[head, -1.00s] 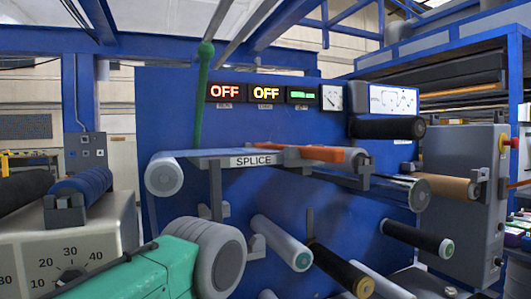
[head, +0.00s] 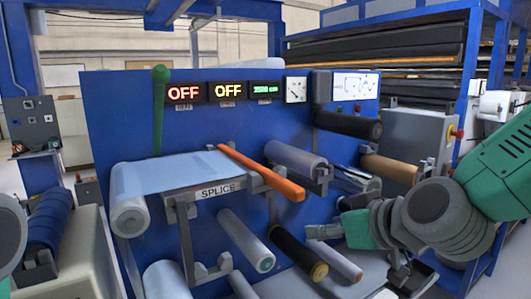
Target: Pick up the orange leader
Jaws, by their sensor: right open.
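The orange leader (head: 260,172) is a long flat orange strip. It lies at a slant across the right end of the splice table (head: 216,192), beside a pale blue sheet of film (head: 170,172). Its near end sticks out past the table's front edge. My right gripper (head: 328,216) is open and empty, to the right of and below the leader's near end, apart from it. Its dark fingers point left.
A white roller (head: 128,215) stands at the table's left end and a grey roller (head: 296,160) just right of the leader. Below are several rollers, one black with a yellow end (head: 297,252). A green lever (head: 160,110) rises behind the film. Space above the leader is clear.

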